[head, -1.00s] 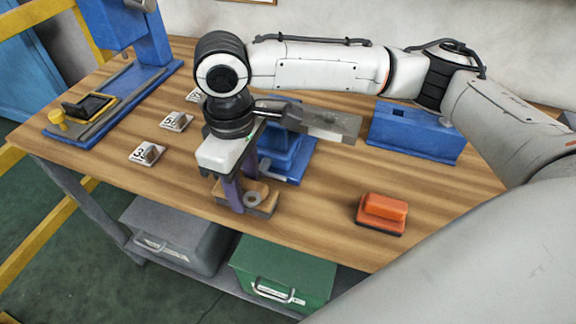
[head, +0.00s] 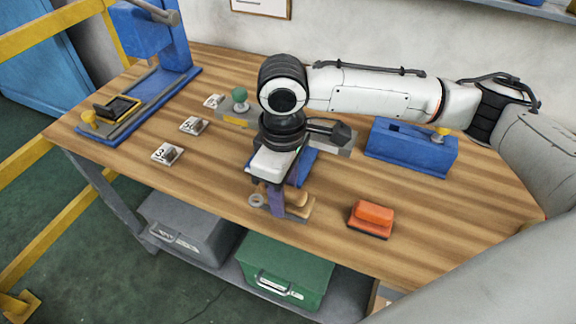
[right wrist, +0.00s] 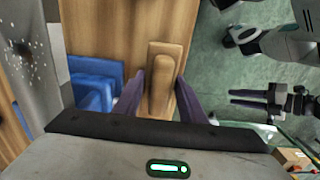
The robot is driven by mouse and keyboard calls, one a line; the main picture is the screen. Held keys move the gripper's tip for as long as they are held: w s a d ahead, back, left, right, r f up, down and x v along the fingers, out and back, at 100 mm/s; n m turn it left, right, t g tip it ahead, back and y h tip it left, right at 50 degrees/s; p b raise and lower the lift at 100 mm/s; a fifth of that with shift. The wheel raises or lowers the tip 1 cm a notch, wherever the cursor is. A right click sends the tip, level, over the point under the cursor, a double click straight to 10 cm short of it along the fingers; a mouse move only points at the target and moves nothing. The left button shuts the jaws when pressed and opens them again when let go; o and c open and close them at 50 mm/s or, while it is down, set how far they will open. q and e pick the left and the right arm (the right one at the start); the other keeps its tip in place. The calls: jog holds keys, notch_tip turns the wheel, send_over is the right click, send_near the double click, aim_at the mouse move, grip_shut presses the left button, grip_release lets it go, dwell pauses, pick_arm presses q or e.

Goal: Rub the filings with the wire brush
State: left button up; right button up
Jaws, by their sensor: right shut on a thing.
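A brush with a pale wooden back and grip (right wrist: 160,78) sits between the two purple fingers of my right gripper (head: 283,198), which is shut on it. In the head view the brush (head: 299,202) shows below the gripper, near the bench's front edge. Its bristles are hidden, and I cannot tell whether it touches the bench. Small light specks, perhaps the filings (right wrist: 25,50), lie on a grey plate (right wrist: 45,85) at the left of the right wrist view. In the head view my arm partly covers this area.
An orange block with a dark base (head: 370,217) stands right of the brush. A blue box (head: 410,148) is behind it. Numbered cards (head: 167,154) and a blue press (head: 150,90) stand at left. The front right of the wooden bench (head: 450,240) is clear.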

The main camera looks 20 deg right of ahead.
jog(key=shift+r+p, duration=0.35)
jog(key=shift+r, duration=0.2)
jog(key=shift+r+b, duration=0.3)
jog(key=shift+r, duration=1.9)
